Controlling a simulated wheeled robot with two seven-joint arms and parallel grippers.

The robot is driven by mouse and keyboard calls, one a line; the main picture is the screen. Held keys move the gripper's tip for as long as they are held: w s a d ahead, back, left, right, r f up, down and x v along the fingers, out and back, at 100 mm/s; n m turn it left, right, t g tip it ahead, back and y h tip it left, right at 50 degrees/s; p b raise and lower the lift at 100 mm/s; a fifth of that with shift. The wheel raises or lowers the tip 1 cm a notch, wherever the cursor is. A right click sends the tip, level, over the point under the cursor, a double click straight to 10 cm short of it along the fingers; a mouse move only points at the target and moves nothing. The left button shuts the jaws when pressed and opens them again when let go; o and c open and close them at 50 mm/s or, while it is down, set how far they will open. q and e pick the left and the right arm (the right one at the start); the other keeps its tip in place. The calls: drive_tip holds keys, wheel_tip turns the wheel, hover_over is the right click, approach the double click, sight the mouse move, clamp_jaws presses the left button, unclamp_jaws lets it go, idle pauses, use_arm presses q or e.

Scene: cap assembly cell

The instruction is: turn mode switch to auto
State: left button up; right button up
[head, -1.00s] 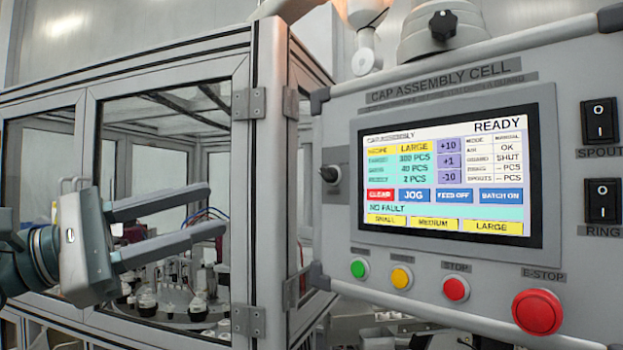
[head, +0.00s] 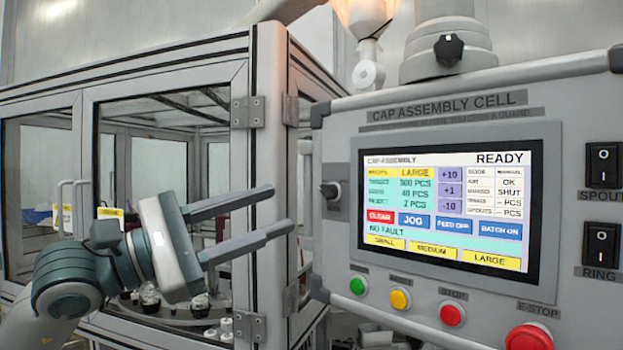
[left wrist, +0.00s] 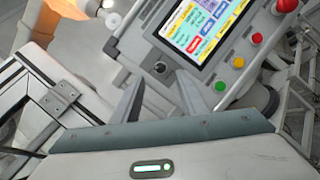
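The mode switch (head: 332,191) is a small dark rotary knob on the left side of the grey control panel (head: 340,250), left of the screen. It also shows in the left wrist view (left wrist: 160,67), beyond the fingers. My left gripper (head: 280,210) is open and empty, to the left of the switch and apart from it, with its fingers pointing right toward the panel. In the left wrist view the two fingers (left wrist: 160,100) are spread. The screen (head: 447,208) reads READY and NO FAULT; its mode line looks like MANUAL but is blurred. My right gripper is not in view.
The glazed machine guard (head: 262,110) stands behind and left of my left gripper. Green (head: 357,286), yellow (head: 399,299) and red (head: 451,314) buttons and a red emergency stop (head: 529,337) sit below the screen. Two black rocker switches (head: 603,165) are at the right.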

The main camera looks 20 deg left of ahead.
sight(323, 193)
use_arm(q)
drive_tip(key=p+x, duration=0.3)
drive_tip(key=x, duration=0.4)
drive_tip(key=shift+w+d+r+p, duration=0.1)
drive_tip(key=shift+w+d+p, duration=0.2)
drive_tip(key=shift+w+d, duration=0.05)
clamp_jaws()
